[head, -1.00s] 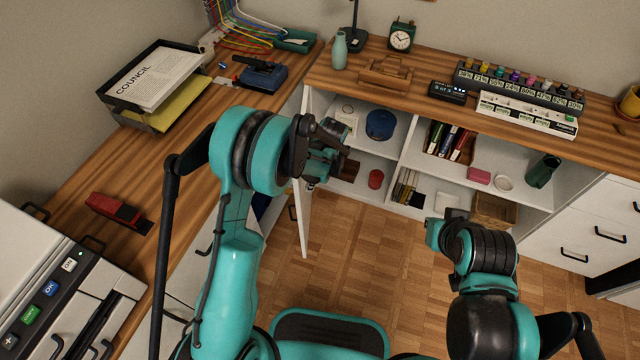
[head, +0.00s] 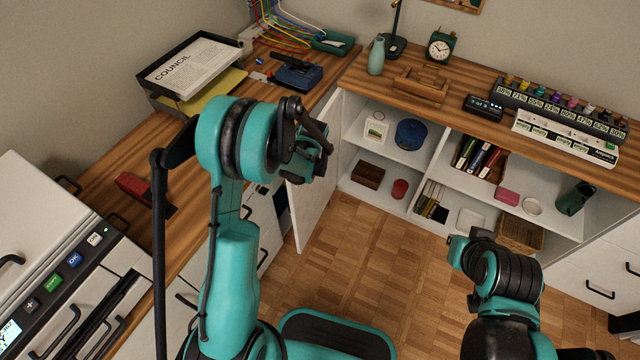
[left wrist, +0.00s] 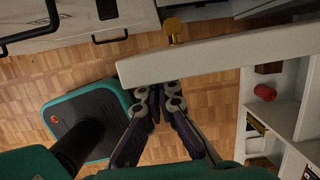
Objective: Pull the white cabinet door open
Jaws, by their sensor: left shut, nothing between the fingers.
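The white cabinet door (head: 322,190) stands swung out from the cabinet front at the left, with its inner face showing in the head view. My left gripper (head: 306,168) is beside the door's upper part, on its left side. In the left wrist view the door's long pale edge (left wrist: 220,58) crosses just beyond the fingertips of my left gripper (left wrist: 157,97), which is shut and empty. I cannot tell whether it touches the door. My right gripper (head: 458,248) is low over the floor at right, and its fingers are too unclear to judge.
The open cabinet holds a blue container (head: 410,134), a brown box (head: 368,175) and a red cup (head: 400,188). Drawers with dark handles (left wrist: 110,36) stand near the door's left side. The wooden desk (head: 350,75) runs above. Floor (head: 350,260) before the cabinet is clear.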

